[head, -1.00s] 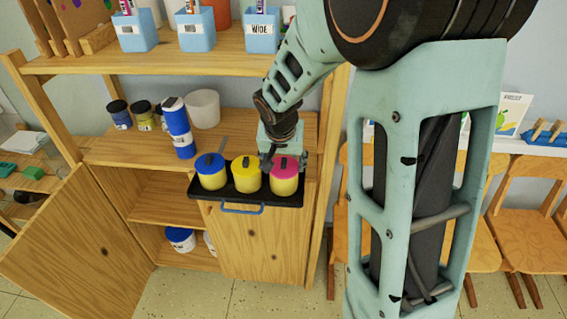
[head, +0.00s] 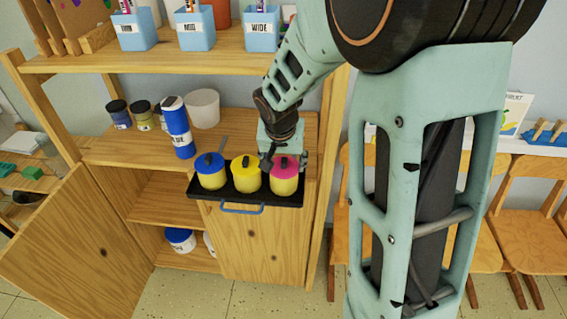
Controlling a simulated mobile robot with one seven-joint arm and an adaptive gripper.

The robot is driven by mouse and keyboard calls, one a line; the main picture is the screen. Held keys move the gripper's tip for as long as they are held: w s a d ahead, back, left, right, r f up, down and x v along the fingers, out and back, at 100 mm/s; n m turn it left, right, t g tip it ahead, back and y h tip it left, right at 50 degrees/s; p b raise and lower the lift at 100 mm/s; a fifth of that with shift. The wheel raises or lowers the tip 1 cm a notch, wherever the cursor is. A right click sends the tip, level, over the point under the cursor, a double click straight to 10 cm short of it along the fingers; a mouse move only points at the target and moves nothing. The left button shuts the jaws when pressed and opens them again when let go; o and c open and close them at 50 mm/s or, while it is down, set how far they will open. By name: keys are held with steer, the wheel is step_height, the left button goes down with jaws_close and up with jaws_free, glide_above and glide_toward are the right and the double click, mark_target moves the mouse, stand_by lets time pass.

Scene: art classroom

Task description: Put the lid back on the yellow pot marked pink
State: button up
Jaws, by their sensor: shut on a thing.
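The yellow pot marked pink (head: 285,187) stands at the right end of a black tray (head: 235,197). Its pink lid (head: 288,166) sits at the pot's mouth and looks level. I cannot tell whether it is fully seated. My gripper (head: 275,162) comes down from above and is shut on the lid's knob, which the fingers partly hide. To the left on the same tray stand a pot with a yellow lid (head: 245,175) and a pot with a blue lid (head: 211,172), both lidded.
A tall blue bottle (head: 179,130), a white tub (head: 203,108) and small jars (head: 118,115) stand behind on the wooden shelf. Labelled blue brush holders (head: 262,28) are on the shelf above. A cabinet door (head: 75,235) hangs open at left. A wooden upright is close right of the gripper.

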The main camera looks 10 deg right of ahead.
steer(key=o, duration=0.9)
steer(key=shift+o, duration=0.7)
steer(key=o, duration=0.4)
steer(key=shift+c, duration=0.2)
steer(key=shift+r, duration=0.1)
steer(key=shift+r+p, duration=2.3)
steer(key=shift+r, duration=1.15)
